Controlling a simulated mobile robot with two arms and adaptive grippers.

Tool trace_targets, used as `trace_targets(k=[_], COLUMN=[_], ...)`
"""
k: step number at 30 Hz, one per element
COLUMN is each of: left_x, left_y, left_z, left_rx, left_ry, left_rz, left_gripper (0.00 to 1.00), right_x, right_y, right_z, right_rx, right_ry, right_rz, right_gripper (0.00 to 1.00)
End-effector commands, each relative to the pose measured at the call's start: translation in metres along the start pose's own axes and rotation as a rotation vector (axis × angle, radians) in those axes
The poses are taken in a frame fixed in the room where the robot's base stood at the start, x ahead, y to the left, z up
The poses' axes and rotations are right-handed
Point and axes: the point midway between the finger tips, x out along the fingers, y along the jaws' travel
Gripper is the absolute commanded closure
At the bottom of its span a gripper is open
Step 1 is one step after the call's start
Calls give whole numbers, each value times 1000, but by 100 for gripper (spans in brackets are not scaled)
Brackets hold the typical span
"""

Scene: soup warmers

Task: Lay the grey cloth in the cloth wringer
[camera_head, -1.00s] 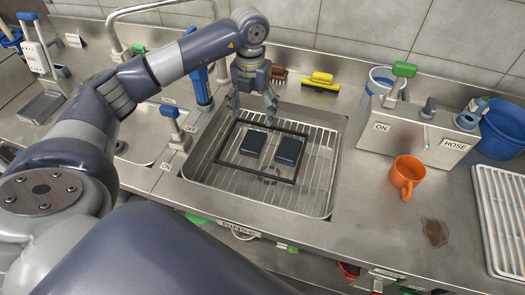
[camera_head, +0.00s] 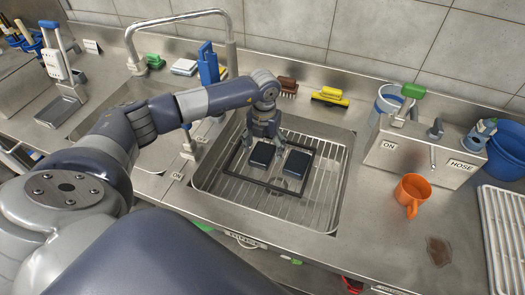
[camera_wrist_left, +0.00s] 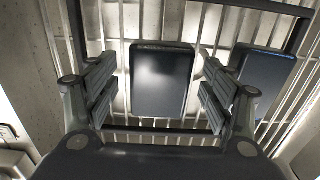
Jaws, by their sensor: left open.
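Two dark slate-coloured rectangular pads lie inside a thin black frame (camera_head: 268,187) on the sink's wire rack. My left gripper (camera_head: 263,138) is open and low at the left pad (camera_head: 262,154). In the left wrist view its fingers (camera_wrist_left: 160,95) stand on either side of this left pad (camera_wrist_left: 162,78), with gaps visible. The right pad (camera_head: 297,164) lies beside it, clear of the gripper; it also shows in the left wrist view (camera_wrist_left: 262,75). I cannot tell which thing is the grey cloth or the cloth wringer. My right gripper is out of view.
A tap box (camera_head: 418,155) and an orange mug (camera_head: 411,193) stand right of the sink. A yellow brush (camera_head: 330,97) and a brown brush (camera_head: 288,86) lie behind it. A lever device with a tray (camera_head: 62,108) stands far left. A white rack (camera_head: 505,225) lies far right.

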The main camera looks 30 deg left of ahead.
Motion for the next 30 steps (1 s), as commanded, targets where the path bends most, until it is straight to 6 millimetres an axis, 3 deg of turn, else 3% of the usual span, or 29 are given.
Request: trace_targets(k=[5,9,11,22,30], left_x=[0,0,0,-4,-49], left_y=[0,0,0,0,-1], left_z=[0,0,0,0,1], left_rx=[1,1,1,1,2], left_ry=[0,0,0,-1,-5], left_rz=[-1,-1,-1,-1,-2], left_gripper=[27,59,69,72,72], right_x=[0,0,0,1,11], right_y=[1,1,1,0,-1], right_z=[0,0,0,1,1], right_rx=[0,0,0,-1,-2], right_ry=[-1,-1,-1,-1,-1], right_rz=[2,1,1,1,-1], right_gripper=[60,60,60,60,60])
